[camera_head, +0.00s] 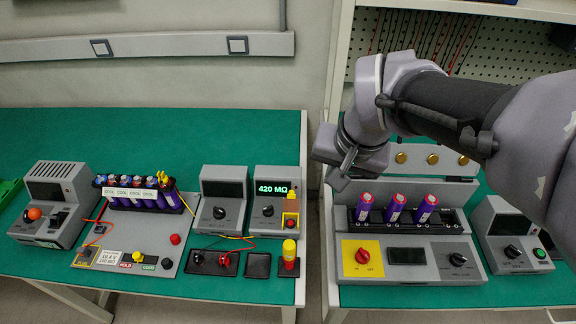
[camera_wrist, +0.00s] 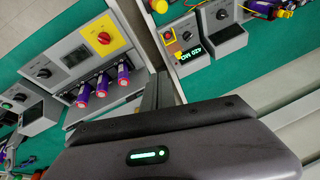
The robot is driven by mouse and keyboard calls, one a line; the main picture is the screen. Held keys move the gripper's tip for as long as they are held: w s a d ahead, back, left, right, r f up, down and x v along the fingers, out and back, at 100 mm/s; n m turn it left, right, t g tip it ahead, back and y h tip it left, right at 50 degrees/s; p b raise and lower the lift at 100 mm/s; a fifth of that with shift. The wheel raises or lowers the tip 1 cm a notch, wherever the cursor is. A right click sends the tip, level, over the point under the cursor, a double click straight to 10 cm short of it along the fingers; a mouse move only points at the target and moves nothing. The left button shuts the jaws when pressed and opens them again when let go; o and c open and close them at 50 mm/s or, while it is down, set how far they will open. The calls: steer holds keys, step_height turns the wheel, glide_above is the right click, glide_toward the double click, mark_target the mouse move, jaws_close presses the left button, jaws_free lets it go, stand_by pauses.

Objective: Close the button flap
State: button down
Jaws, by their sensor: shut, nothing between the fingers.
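The small button box (camera_head: 291,221) has a yellow frame and a red button on the right front of the grey meter that reads 420 MΩ (camera_head: 277,195). A yellow flap (camera_head: 292,195) appears to stand up behind the red button, which shows uncovered. In the wrist view, the button box (camera_wrist: 168,35) shows near the top, beside the meter's green reading. My gripper (camera_head: 341,178) is shut and empty. It is in the air to the right of the meter, over the gap between the two benches, apart from the flap.
A yellow post (camera_head: 289,252) stands in front of the meter, beside a black pad (camera_head: 258,265). A second grey meter (camera_head: 223,197) is to its left. The right bench carries a rack of purple cells (camera_head: 397,208) and a yellow switch panel (camera_head: 362,258). Loose wires lie on the left bench.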

steer(key=w+a+f+n+p, duration=0.1)
steer(key=w+a+f, duration=0.2)
steer(key=w, duration=0.4)
steer(key=n+g+h+p, duration=0.1)
steer(key=g, duration=0.1)
glide_above(291, 200)
steer(key=w, duration=0.2)
step_height(291, 200, down, 9)
steer(key=f+b, duration=0.1)
steer(key=f, duration=0.2)
steer(key=w+f+b, duration=0.1)
steer(key=f, duration=0.2)
steer(key=f+b, duration=0.1)
steer(key=f, duration=0.2)
steer(key=shift+w+d+f+b, duration=0.1)
steer(key=shift+w+f+b, duration=0.25)
steer(key=shift+f, duration=0.05)
